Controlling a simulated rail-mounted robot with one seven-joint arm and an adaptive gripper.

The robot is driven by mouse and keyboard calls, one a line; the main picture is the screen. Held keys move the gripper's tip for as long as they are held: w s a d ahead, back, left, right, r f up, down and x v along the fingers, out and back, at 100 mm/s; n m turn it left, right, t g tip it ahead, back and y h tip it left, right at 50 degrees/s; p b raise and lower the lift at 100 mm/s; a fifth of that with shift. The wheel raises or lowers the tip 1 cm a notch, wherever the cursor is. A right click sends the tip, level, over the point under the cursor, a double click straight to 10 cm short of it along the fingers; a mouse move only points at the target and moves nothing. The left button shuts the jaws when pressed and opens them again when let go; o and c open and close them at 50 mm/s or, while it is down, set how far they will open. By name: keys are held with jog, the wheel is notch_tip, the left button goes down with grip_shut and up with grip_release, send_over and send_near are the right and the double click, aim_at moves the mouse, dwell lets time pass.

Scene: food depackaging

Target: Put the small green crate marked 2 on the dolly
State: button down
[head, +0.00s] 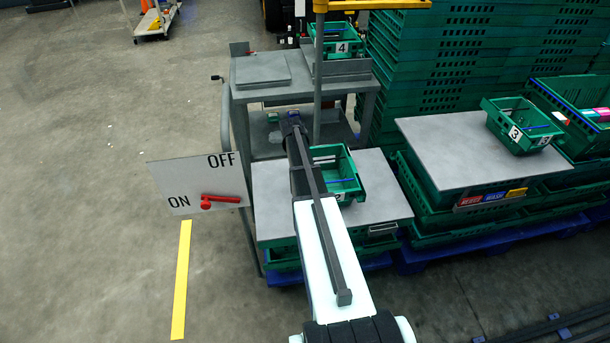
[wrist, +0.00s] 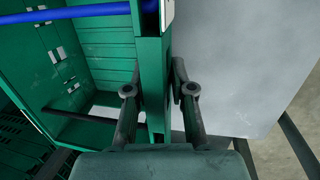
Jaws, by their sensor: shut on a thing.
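The small green crate marked 2 (head: 346,166) is at the grey board (head: 378,212) in the middle of the head view, partly covered by my arm. I cannot tell whether it rests on the board or is slightly lifted. In the wrist view my gripper (wrist: 158,90) has one finger on each side of the crate's green wall (wrist: 153,52) and is shut on it. A blue bar (wrist: 75,11) crosses the crate's open top. In the head view my arm hides the gripper's fingers. I cannot tell for certain which cart is the dolly; a low wheeled trolley (head: 155,22) stands far back left.
A grey cart (head: 262,68) stands behind the board, with crate 4 (head: 338,42) near it. Crate 3 (head: 522,125) sits on another board (head: 450,155) at right. Tall green crate stacks fill the back right. An ON/OFF sign (head: 185,185) with a red lever stands left.

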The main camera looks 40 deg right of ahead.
jog(key=shift+f, duration=0.1)
jog(key=c, duration=1)
grip_release()
jog(key=b+v, duration=0.1)
jog(key=v, duration=1.1)
